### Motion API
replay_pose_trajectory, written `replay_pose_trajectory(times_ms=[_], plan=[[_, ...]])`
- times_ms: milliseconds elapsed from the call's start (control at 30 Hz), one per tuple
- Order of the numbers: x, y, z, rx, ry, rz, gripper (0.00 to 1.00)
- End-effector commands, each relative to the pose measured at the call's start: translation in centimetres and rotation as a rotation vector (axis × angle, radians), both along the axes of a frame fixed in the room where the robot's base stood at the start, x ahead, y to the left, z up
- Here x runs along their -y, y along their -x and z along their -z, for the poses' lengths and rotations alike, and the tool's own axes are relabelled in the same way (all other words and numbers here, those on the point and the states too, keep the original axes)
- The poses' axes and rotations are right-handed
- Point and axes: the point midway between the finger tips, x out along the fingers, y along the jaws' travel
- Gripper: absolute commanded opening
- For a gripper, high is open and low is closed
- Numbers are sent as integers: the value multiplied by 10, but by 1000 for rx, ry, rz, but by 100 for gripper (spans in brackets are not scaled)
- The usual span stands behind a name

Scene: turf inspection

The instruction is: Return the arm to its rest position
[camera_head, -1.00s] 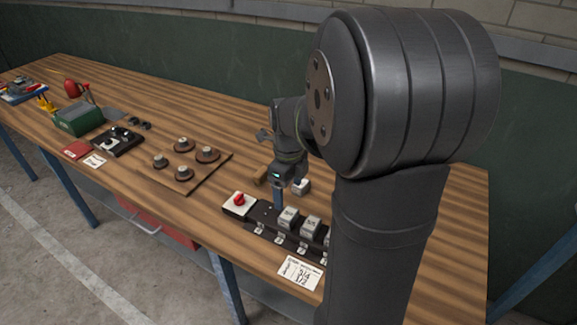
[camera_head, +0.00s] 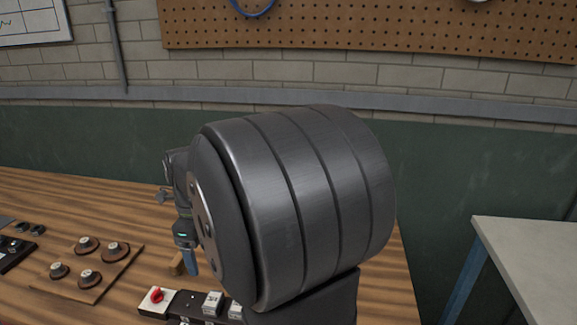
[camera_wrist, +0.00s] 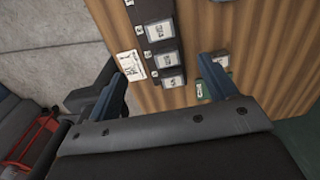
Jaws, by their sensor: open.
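My arm fills the middle of the head view, its big dark joint hiding part of the bench (camera_head: 130,190). My gripper (camera_head: 188,264) hangs over the striped wooden bench, left of that joint, with blue fingers pointing down. In the wrist view the two fingers of my gripper (camera_wrist: 168,66) stand wide apart with nothing held between them. Beyond them lies a black rack (camera_wrist: 143,30) with several labelled grey blocks (camera_wrist: 159,31). The head view shows the red knob (camera_head: 156,294) on its white box, in front and left of the gripper.
A wooden board (camera_head: 105,280) with several round dark pieces lies left of the gripper. A printed card (camera_wrist: 127,63) lies beside the rack. A pale table (camera_head: 540,265) stands at the right. A green wall (camera_head: 90,140) and pegboard (camera_head: 400,30) are behind.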

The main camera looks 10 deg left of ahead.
Motion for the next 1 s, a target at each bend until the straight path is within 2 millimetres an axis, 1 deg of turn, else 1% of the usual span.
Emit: replay_pose_trajectory(times_ms=[167,267,800,900,1000], plan=[[0,0,16,-3,2,0,78],[1,1,33,-5,4,0,78],[1,0,140,-4,3,0,78],[1,0,155,-3,3,0,78],[0,0,166,-2,2,0,78]])
